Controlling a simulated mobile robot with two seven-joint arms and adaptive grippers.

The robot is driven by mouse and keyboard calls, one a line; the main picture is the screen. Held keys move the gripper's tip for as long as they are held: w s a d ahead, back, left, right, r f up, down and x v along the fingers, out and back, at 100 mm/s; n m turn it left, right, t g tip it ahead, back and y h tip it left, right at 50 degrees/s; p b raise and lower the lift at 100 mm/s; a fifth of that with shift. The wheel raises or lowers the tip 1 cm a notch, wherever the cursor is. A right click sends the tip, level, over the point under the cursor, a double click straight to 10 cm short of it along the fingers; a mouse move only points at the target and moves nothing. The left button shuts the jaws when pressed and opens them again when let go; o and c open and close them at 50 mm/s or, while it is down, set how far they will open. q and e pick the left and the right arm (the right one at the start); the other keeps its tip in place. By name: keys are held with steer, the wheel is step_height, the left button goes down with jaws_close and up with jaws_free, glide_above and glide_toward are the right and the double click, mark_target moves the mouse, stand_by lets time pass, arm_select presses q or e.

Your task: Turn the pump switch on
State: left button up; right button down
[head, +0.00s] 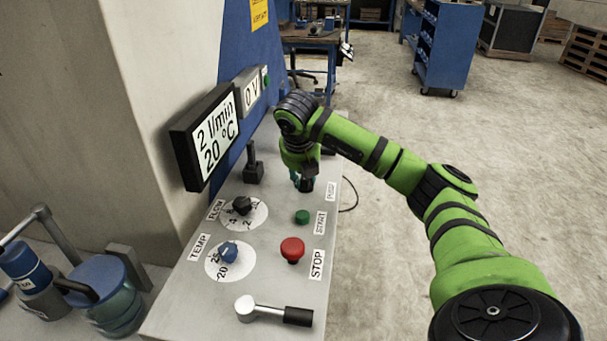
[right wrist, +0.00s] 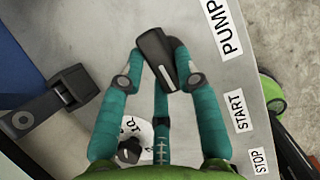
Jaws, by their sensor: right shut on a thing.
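The pump switch is a black lever next to the PUMP label; it shows in the right wrist view (right wrist: 156,57) and, mostly covered by my gripper, in the head view (head: 307,186). My right gripper (head: 302,180) has come down over it from above. In the right wrist view its teal fingers (right wrist: 160,78) are closed around the switch, one on each side. The grey display box (head: 252,90) reads 0 V. My left gripper is in neither view.
The panel (head: 185,308) also carries a green START button (head: 302,217), a red STOP button (head: 292,249), a black FLOW knob (head: 242,205), a blue TEMP knob (head: 228,251), a front lever (head: 270,311) and a black upright lever (head: 253,168).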

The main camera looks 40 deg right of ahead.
stand_by(0.6)
steer(key=c, duration=0.9)
jaws_free()
steer(key=v, duration=1.2)
steer(key=shift+w, duration=0.1)
